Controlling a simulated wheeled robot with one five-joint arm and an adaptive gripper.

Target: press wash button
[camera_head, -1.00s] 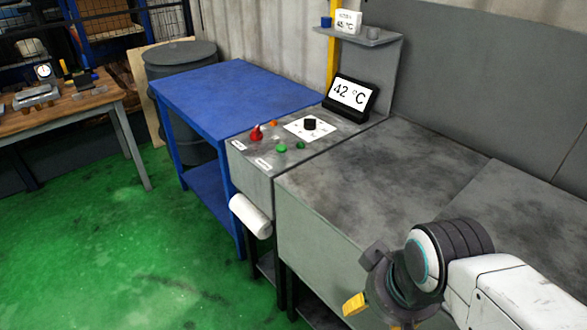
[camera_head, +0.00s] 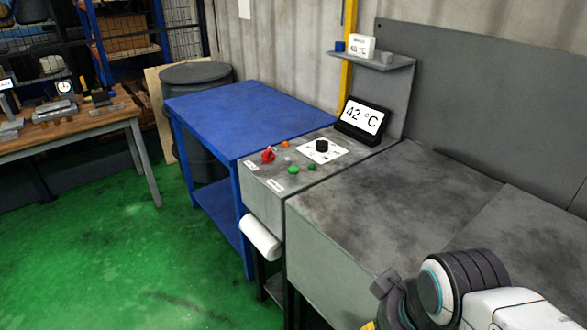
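A grey control panel (camera_head: 272,206) stands at the middle, between the blue table and the long grey machine top. On its top are two green buttons, a larger one (camera_head: 293,170) and a smaller one (camera_head: 312,168). A red switch (camera_head: 268,155), a small orange button (camera_head: 285,144) and a black knob (camera_head: 321,145) on a white plate are beside them. The small labels are too small to read, so I cannot tell which button is the wash button. My gripper (camera_head: 372,325) is at the bottom edge, mostly cut off, well below and right of the panel.
A display (camera_head: 363,117) reading 42 °C stands behind the knob. A blue table (camera_head: 245,112) is left of the panel. A white roll (camera_head: 260,237) hangs on the panel's front. The grey machine top (camera_head: 400,185) is bare. Green floor (camera_head: 120,260) lies open at left.

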